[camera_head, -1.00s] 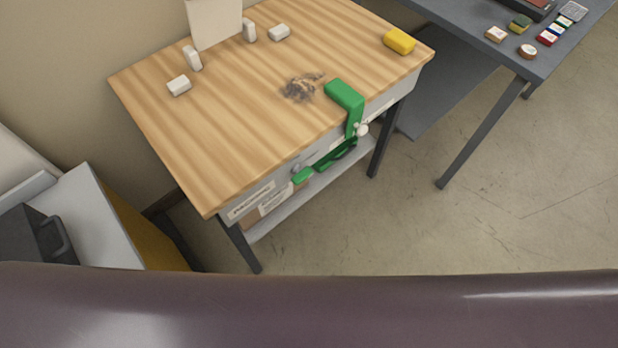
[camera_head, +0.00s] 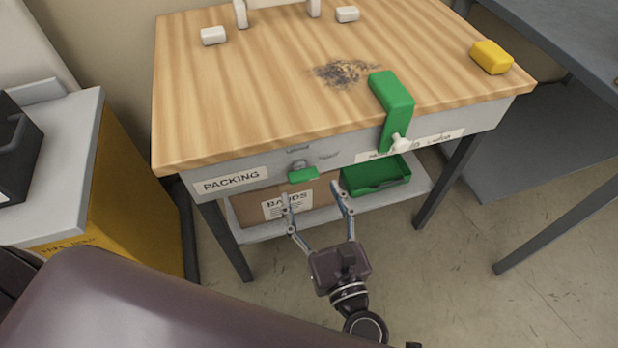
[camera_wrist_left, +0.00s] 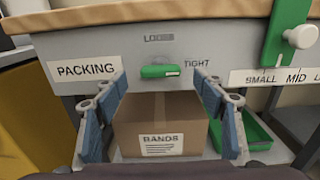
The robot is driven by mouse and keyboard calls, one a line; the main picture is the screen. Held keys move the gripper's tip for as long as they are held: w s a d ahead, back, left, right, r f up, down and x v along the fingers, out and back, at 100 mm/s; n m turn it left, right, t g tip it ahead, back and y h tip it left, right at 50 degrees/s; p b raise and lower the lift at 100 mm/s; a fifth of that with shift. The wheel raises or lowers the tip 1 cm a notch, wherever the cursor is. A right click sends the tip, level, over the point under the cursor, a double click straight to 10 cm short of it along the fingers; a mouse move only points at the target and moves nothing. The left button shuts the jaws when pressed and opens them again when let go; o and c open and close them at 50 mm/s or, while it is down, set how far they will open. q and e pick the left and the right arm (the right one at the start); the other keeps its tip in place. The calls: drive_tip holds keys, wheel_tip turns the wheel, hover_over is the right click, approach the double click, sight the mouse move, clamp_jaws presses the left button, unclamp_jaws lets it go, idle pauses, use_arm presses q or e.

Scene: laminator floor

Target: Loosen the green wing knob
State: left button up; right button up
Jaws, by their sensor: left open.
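The green wing knob (camera_head: 303,175) sits on the grey front panel of the packing table, below the wooden top. In the left wrist view the knob (camera_wrist_left: 160,71) lies level, between the word TIGHT at its right and a partly legible label above it. My left gripper (camera_head: 318,192) is open and empty, just in front of and below the knob. In the left wrist view its two blue-padded fingers (camera_wrist_left: 163,95) stand apart on either side of the knob, not touching it. My right gripper is not in view.
A green bracket (camera_head: 393,100) with a white knob hangs over the table's front edge, right of the wing knob. A BANDS box (camera_head: 270,206) and a green tray (camera_head: 375,178) stand on the shelf below. A yellow-sided cabinet (camera_head: 130,190) is at left.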

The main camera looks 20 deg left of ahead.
sight(305, 180)
use_arm(q)
drive_tip(key=x, duration=0.6)
drive_tip(key=shift+w, duration=0.15)
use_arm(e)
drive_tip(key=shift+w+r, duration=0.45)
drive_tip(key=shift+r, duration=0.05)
use_arm(q)
drive_tip(key=shift+c, duration=0.2)
drive_tip(key=shift+f, duration=0.1)
drive_tip(key=c, duration=1.1)
drive_tip(key=shift+c, duration=0.2)
